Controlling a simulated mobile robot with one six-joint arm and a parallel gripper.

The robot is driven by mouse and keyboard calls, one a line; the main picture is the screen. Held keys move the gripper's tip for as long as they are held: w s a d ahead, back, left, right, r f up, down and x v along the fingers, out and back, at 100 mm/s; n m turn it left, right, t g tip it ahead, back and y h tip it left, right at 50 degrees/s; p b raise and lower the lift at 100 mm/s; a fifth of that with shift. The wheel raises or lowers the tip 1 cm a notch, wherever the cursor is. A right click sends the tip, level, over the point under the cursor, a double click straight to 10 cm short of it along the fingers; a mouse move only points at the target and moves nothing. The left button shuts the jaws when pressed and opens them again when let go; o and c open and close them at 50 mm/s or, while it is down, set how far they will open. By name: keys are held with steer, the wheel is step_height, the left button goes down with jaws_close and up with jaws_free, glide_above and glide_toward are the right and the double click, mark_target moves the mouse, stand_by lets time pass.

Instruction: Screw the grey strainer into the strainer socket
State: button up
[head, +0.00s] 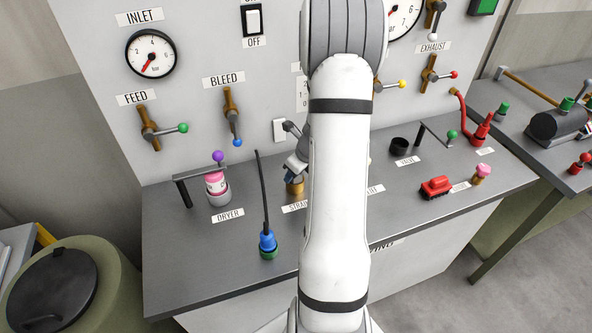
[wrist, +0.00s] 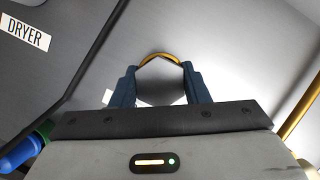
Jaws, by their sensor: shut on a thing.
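My gripper (head: 296,166) is shut on the grey strainer (wrist: 160,82), which shows as a pale grey shape between the two fingers in the wrist view. The brass strainer socket (head: 295,189) stands on the bench directly below my gripper, behind a partly covered label. In the wrist view its brass rim (wrist: 160,56) shows as an arc just beyond the strainer. The strainer is over or in the socket; how deep it sits, I cannot tell. My arm hides the right side of this area in the head view.
A blue-and-green plug with an upright black hose (head: 267,243) stands in front left of the socket. The pink dryer canister (head: 216,184) with its clamp bar is further left. A red block (head: 436,187) and black cup (head: 398,145) are to the right. The panel with valves rises behind.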

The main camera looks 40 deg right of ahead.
steer(key=o, duration=0.8)
steer(key=shift+s+f, duration=0.1)
steer(key=n+y, duration=0.1)
steer(key=n, duration=0.2)
steer(key=shift+n, duration=0.4)
steer(key=n, duration=0.2)
steer(key=n+g+y, duration=0.1)
steer(key=n, duration=0.1)
steer(key=shift+g+y, duration=0.3)
steer(key=n+g, duration=0.1)
steer(key=n, duration=0.3)
steer(key=shift+n+g+y, duration=0.4)
steer(key=n+g, duration=0.1)
steer(key=n, duration=0.1)
steer(key=shift+n, duration=0.3)
steer(key=shift+c, duration=0.3)
